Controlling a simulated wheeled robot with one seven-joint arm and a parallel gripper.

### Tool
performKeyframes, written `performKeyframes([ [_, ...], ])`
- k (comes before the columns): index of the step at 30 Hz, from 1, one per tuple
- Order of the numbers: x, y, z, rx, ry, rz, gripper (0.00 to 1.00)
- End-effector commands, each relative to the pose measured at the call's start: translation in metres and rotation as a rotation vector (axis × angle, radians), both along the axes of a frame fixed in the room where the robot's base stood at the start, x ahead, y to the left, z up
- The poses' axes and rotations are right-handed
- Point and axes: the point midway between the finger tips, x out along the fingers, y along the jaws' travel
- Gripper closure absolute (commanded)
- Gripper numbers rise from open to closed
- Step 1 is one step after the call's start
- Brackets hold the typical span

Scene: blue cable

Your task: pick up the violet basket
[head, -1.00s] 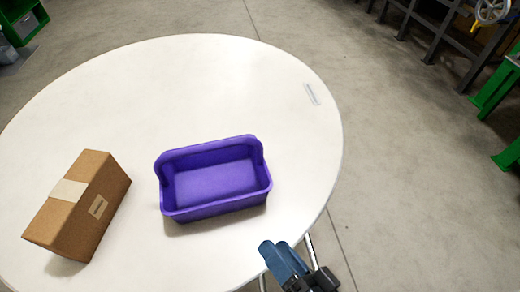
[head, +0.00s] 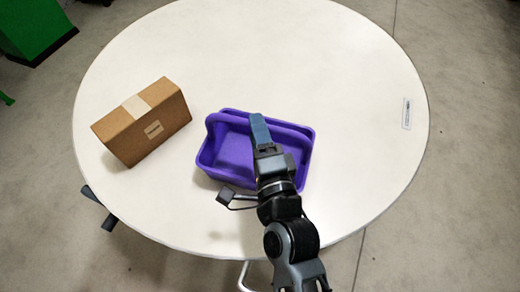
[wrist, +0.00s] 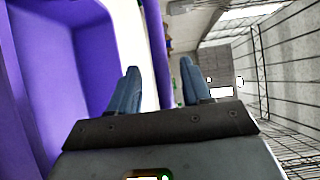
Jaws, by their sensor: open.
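The violet basket (head: 226,155) stands upright on the white table (head: 330,60). It is an open rectangular tub with a raised band along its far side, and it looks empty. My gripper (head: 258,118) reaches over it from the near side, its fingertips by the far band. My gripper and arm hide part of the basket's right half. In the wrist view the basket (wrist: 75,45) fills the left side. There my gripper (wrist: 160,75) is open, and a thin violet strip shows between its two blue fingers. I cannot tell whether either finger touches it.
A brown cardboard box (head: 145,122) with pale tape stands on the table to the left of the basket. A small label (head: 407,113) lies near the right edge. The far part of the table is clear.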

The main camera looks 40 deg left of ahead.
Motion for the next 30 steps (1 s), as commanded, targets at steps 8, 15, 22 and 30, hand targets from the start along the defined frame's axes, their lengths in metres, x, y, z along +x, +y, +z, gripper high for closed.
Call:
performKeyframes([
  [8, 0.026, 0.026, 0.001, 0.000, -0.001, 0.000, 0.51],
  [15, 0.028, 0.028, 0.000, -0.001, -0.001, -0.001, 0.51],
  [22, 0.028, 0.028, 0.001, -0.001, -0.001, -0.001, 0.68],
  [30, 0.028, 0.028, 0.000, -0.001, -0.001, -0.001, 0.94],
])
